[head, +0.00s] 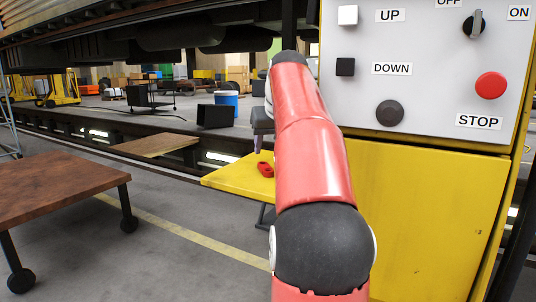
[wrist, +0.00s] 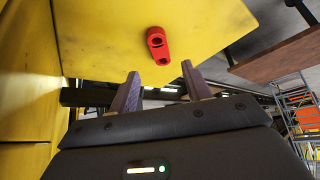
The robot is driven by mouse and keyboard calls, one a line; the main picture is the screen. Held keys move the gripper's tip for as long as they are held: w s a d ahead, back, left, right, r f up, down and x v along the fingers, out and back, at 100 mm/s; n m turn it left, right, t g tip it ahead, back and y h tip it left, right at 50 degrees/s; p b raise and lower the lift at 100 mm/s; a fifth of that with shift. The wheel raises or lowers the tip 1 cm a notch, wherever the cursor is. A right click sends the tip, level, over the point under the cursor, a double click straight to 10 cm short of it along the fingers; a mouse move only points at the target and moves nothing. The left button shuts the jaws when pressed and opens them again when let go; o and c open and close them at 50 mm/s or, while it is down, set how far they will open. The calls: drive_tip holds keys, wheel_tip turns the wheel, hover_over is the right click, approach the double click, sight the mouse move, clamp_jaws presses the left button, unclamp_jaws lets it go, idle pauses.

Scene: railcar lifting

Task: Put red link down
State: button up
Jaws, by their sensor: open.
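The red link (head: 265,169) lies on the yellow platform (head: 232,178), left of my arm in the head view. In the wrist view the link (wrist: 158,45) rests on the yellow surface (wrist: 205,25), just beyond my fingertips. My gripper (wrist: 160,80) is open, with its two fingers apart and nothing between them. The link lies clear of both fingers. In the head view my gripper (head: 258,140) is partly hidden by my red arm, just above the link.
A yellow control cabinet (head: 425,220) with a grey button panel (head: 440,60) stands right of my arm. A wooden table (head: 60,190) on wheels stands at the left. Grey floor lies between the table and the platform. A railcar underside (head: 160,35) hangs above the back.

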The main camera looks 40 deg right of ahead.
drive_tip(key=v, duration=0.5)
drive_tip(key=shift+w+p, duration=0.1)
drive_tip(key=shift+p, duration=0.3)
